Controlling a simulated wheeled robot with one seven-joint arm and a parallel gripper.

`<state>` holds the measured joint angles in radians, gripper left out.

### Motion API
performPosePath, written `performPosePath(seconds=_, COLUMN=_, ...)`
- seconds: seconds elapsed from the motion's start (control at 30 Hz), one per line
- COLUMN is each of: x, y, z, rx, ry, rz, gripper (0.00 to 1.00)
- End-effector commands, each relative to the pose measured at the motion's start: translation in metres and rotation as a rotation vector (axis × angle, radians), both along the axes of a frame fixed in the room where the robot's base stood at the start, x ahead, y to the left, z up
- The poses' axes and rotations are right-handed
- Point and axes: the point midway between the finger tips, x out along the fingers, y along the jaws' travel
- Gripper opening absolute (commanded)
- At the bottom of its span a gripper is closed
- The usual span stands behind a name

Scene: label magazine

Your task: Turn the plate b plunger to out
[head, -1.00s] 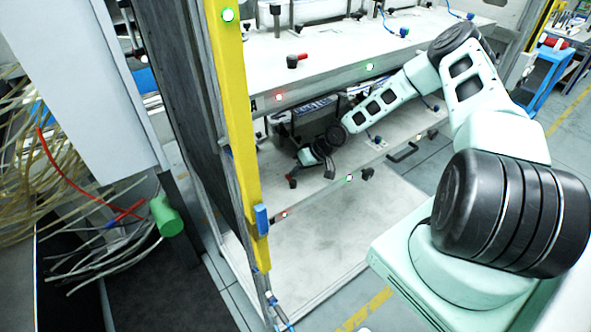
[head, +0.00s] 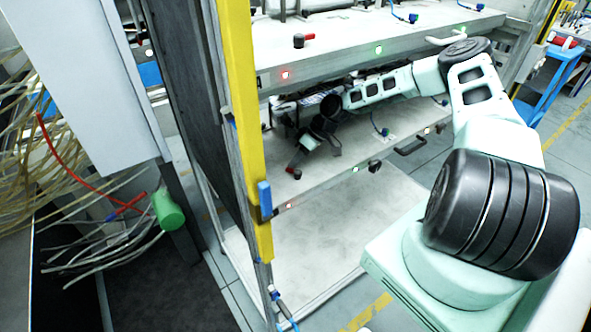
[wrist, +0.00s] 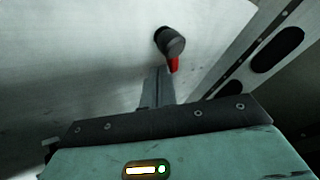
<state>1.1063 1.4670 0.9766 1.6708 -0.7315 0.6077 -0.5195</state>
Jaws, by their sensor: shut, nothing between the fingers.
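A black round plunger knob with a red lever (wrist: 172,43) sits on a pale plate in the wrist view. Its red part points down towards my gripper. In the head view this plunger (head: 293,172) is small and dark, at the left of the lower plate (head: 330,178). My gripper (head: 297,162) is under the upper plate, its fingers slanting down close to that plunger. The fingers also show in the wrist view (wrist: 160,80), shut and empty, their tips just below the red lever. I cannot tell whether they touch it. No plate letter is readable.
The upper plate (head: 400,55), with its own black-and-red knob (head: 301,40), overhangs my forearm. A yellow post (head: 240,120) stands left of the plates. A black handle (head: 410,147) sticks out at the lower plate's front edge. Dark equipment lies behind my gripper.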

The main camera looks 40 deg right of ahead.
Motion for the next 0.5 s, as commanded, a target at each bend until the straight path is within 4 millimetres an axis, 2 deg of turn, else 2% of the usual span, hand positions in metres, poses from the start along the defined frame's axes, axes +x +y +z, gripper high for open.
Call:
performPosePath(seconds=0.03, x=0.002, y=0.001, z=-0.005, rx=-0.003, ry=-0.002, rz=0.037, gripper=0.0)
performPosePath(seconds=0.4, x=0.004, y=0.01, z=-0.002, rx=-0.002, ry=0.0, rz=0.277, gripper=0.0)
performPosePath(seconds=0.5, x=0.003, y=0.011, z=-0.001, rx=-0.003, ry=0.0, rz=0.297, gripper=0.0)
